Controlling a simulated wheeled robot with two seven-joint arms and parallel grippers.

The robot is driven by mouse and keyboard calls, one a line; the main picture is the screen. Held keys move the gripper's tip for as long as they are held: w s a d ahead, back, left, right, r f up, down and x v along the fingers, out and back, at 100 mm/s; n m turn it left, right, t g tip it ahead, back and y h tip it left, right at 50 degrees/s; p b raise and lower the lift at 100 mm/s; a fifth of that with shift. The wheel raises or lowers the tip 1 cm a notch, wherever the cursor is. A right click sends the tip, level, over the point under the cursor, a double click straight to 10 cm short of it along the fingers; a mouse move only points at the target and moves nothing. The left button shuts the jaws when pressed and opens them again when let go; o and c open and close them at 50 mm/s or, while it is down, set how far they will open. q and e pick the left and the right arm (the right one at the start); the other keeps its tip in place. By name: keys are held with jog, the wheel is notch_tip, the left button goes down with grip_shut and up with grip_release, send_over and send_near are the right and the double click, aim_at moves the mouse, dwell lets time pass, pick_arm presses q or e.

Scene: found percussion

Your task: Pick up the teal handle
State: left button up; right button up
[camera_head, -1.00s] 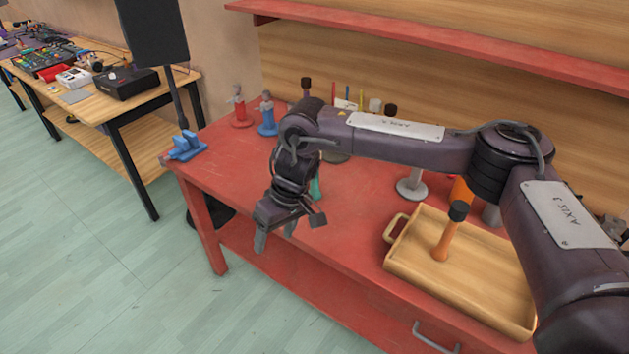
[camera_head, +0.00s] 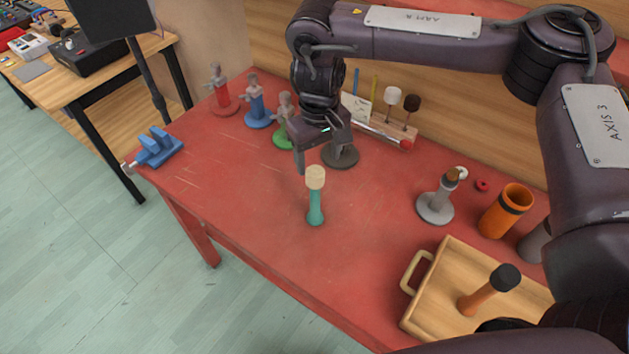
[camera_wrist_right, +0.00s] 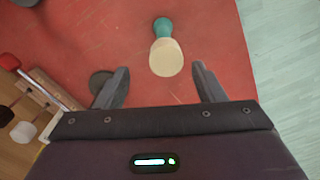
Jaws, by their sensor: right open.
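The teal handle (camera_head: 316,205) stands upright on the red table with a cream head (camera_head: 316,177) on top. In the right wrist view the cream head (camera_wrist_right: 166,58) faces the camera, with the teal part (camera_wrist_right: 162,27) beyond it. My right gripper (camera_head: 320,162) is open and empty, above and just behind the handle in the head view. In the wrist view its two fingers (camera_wrist_right: 160,80) are spread, with the cream head lying between their lines and ahead of the tips. My left gripper is not in view.
A wooden tray (camera_head: 416,312) holding an orange handle (camera_head: 478,298) is at right. Red (camera_head: 221,92), blue (camera_head: 256,108) and green (camera_head: 284,128) figures stand behind left. A blue vise (camera_head: 157,147) sits at the left edge. Red table surface (camera_head: 255,205) around the handle is clear.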

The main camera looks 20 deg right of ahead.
aim_at(315, 174)
jog(key=shift+w+d+f, duration=0.1)
jog(key=shift+w+f, duration=0.2)
jog(key=shift+w, duration=0.05)
jog(key=shift+s+f, duration=0.15)
jog(key=shift+f, duration=0.15)
jog(key=shift+s+a+f+p, duration=0.35)
jog(key=shift+s+f+p, duration=0.15)
jog(key=shift+s+p, duration=0.2)
jog(key=f+p, duration=0.1)
jog(key=f, duration=0.1)
jog(key=shift+w+a+f+p, duration=0.2)
jog(key=shift+f+p, duration=0.1)
jog(key=shift+p, duration=0.1)
jog(key=shift+w+d+f, duration=0.1)
jog(key=shift+w+f, duration=0.05)
jog(key=shift+f, duration=0.4)
jog(key=shift+w+f, duration=0.15)
jog(key=shift+f, duration=0.4)
jog(key=shift+s+f, duration=0.1)
jog(key=shift+s, duration=0.05)
jog(key=c, duration=0.7)
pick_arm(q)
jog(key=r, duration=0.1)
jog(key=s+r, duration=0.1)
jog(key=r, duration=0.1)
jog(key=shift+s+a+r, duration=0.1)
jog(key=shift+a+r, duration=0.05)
pick_arm(e)
grip_shut()
